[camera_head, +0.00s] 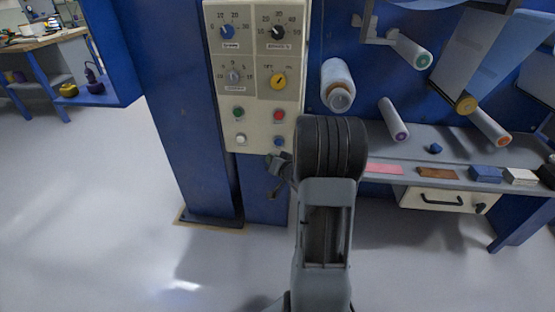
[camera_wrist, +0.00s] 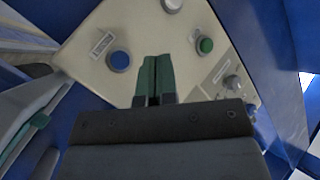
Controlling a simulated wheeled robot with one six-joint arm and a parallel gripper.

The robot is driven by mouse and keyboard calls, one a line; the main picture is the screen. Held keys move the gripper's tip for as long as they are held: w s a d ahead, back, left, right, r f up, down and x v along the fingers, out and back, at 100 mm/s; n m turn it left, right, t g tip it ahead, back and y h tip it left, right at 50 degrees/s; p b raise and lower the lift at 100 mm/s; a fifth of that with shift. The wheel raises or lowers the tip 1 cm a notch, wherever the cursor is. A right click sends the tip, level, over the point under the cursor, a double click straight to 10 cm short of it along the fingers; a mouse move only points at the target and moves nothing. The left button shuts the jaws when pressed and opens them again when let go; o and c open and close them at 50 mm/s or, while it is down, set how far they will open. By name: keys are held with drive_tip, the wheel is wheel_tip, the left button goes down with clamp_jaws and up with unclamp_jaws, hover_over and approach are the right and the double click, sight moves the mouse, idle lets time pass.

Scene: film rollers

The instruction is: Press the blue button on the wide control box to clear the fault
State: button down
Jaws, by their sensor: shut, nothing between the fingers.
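The cream control box (camera_head: 258,90) is upright on a blue post, left of my arm. Its blue button (camera_head: 279,141) is at the lower right, below a red button (camera_head: 278,115). A green button (camera_head: 238,113) and a white button (camera_head: 240,139) are to their left. In the wrist view the blue button (camera_wrist: 119,61) is left of my gripper (camera_wrist: 155,60), and the green button (camera_wrist: 205,45) is right of it. My gripper is shut and empty, its tips over the box face beside the blue button. Contact cannot be told. The red button is hidden in the wrist view.
Dial knobs (camera_head: 279,81) fill the upper box. To the right, film rollers (camera_head: 339,85) stick out above a grey shelf (camera_head: 400,181) with small blocks (camera_head: 485,173) and a drawer (camera_head: 445,200) below. The floor at left is clear, up to a workbench (camera_head: 45,42).

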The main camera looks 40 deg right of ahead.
sight(278, 142)
drive_tip(key=f, duration=0.2)
drive_tip(key=b, duration=0.1)
drive_tip(key=shift+s+d+f+t+y, duration=0.2)
drive_tip(key=shift+d+f+t+y, duration=0.05)
drive_tip(key=shift+f+t+y, duration=0.15)
drive_tip(key=shift+w+d, duration=3.05)
drive_tip(key=shift+w, duration=0.15)
drive_tip(key=shift+d+p, duration=0.1)
drive_tip(key=shift+p, duration=0.2)
drive_tip(key=shift+w+d, duration=0.2)
drive_tip(key=shift+w, duration=0.1)
